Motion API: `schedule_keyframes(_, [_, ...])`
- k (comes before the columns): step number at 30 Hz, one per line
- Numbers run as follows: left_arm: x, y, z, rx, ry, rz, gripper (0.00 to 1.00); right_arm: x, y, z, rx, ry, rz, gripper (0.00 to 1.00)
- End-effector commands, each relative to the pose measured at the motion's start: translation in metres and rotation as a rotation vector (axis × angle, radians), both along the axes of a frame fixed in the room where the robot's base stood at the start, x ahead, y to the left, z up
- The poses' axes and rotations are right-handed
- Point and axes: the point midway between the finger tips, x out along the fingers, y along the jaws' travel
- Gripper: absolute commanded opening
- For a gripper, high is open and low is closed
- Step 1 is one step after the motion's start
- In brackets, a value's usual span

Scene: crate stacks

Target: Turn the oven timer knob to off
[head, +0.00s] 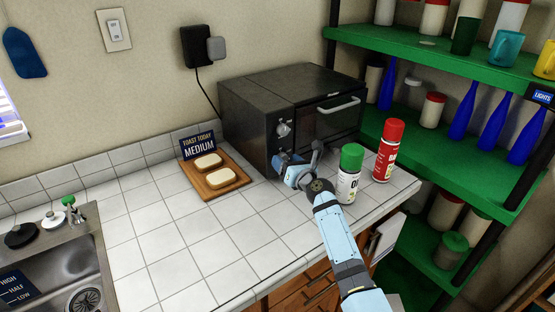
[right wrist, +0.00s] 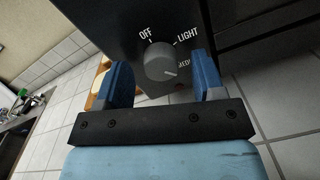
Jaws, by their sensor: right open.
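The oven timer knob (right wrist: 160,60) is a round grey dial on the toaster oven's dark front panel. Labels OFF, LIGHT and a partly hidden one beginning "MEDI" surround it. Its pale pointer mark faces lower right, toward the partly hidden label. My left gripper is not in view.
A white-and-green can (head: 348,180) stands close beside my right arm, with a red can (head: 388,150) behind it. Left of the oven are a bread board (head: 216,184) and a "Toast today MEDIUM" sign (head: 198,145). The tiled counter (head: 150,225) is clear farther left.

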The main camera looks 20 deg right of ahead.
Motion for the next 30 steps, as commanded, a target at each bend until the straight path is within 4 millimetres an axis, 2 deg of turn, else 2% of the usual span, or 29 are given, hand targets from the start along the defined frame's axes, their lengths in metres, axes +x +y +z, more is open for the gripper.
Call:
schedule_keyframes(13, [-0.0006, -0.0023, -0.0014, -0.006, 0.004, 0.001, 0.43, 0.0005, -0.003, 0.0002, 0.0, 0.0, 0.0, 0.62])
schedule_keyframes(14, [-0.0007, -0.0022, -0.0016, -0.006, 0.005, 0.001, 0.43, 0.0005, -0.003, 0.0002, 0.0, 0.0, 0.0, 0.6])
schedule_keyframes(20, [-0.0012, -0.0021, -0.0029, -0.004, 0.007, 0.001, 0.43, 0.0004, -0.0029, 0.0, 0.0, 0.0, -0.001, 0.14])
schedule_keyframes(30, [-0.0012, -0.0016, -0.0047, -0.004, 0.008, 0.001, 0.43, 0.0004, -0.0029, -0.0005, -0.034, -0.012, 0.0, 0.13])
